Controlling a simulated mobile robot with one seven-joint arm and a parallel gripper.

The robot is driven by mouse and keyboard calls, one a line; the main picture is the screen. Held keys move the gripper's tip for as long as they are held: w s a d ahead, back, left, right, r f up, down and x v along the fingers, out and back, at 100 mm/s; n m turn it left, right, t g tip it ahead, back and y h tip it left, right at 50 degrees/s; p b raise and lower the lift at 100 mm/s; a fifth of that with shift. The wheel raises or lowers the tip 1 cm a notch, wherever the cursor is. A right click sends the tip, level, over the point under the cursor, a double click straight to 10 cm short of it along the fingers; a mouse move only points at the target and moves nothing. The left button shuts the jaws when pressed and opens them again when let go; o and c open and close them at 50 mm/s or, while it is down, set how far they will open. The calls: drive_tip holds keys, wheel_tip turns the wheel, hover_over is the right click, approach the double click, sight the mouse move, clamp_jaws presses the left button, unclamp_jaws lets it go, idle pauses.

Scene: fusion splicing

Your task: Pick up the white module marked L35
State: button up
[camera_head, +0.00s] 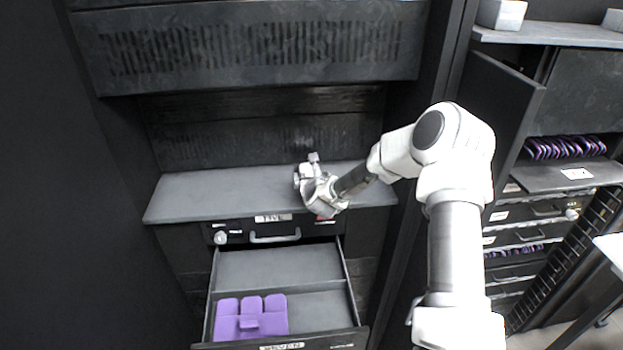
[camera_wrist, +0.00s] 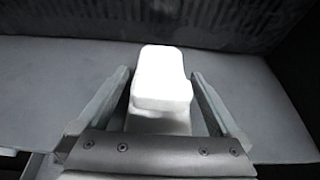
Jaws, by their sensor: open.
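A white module (camera_wrist: 162,82) stands on the grey shelf, between the two fingers of my gripper in the wrist view. My gripper (camera_wrist: 160,95) is open, with a gap visible between each finger and the module. No marking is legible on the module. In the head view my gripper (camera_head: 308,172) is low over the grey shelf (camera_head: 215,188), and a small light shape at its tip may be the module.
Below the shelf, an open drawer (camera_head: 280,264) holds a purple block (camera_head: 250,318) at its front left. A perforated dark panel (camera_head: 250,45) overhangs the shelf. A rack (camera_head: 530,240) with drawers stands at the right. The shelf's left part is clear.

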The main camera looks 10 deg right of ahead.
drive_tip(key=shift+w+f, duration=0.15)
drive_tip(key=shift+w, duration=0.2)
drive_tip(key=c, duration=1.5)
